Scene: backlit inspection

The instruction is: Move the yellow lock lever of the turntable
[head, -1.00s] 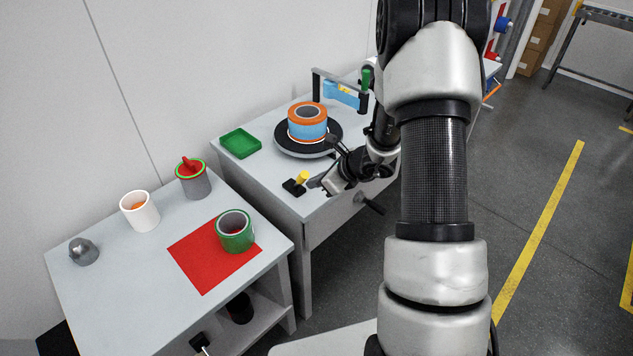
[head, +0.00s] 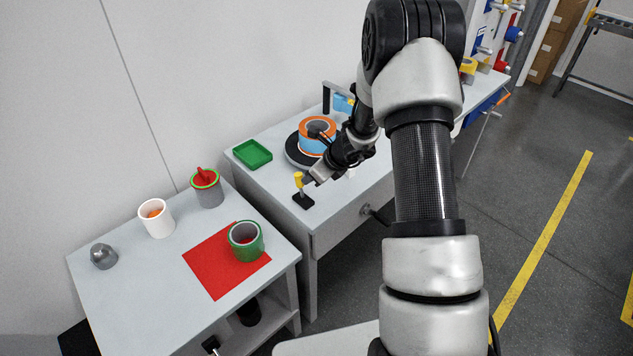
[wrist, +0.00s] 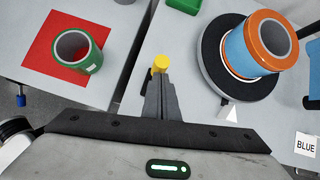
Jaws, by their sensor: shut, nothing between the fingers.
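The yellow lock lever (head: 298,180) stands near the front left corner of the workbench, its yellow knob on a stem above a black base. In the wrist view its yellow knob (wrist: 160,62) shows just beyond my fingertips. My gripper (head: 307,180) is shut and empty, right beside the knob; in the wrist view its fingers (wrist: 160,88) are together and hide the stem. I cannot tell whether they touch the lever. The dark turntable (head: 294,152) is behind the lever, partly hidden by my arm.
A green tray (head: 252,154) lies at the bench's back left. Bare bench surrounds the lever base.

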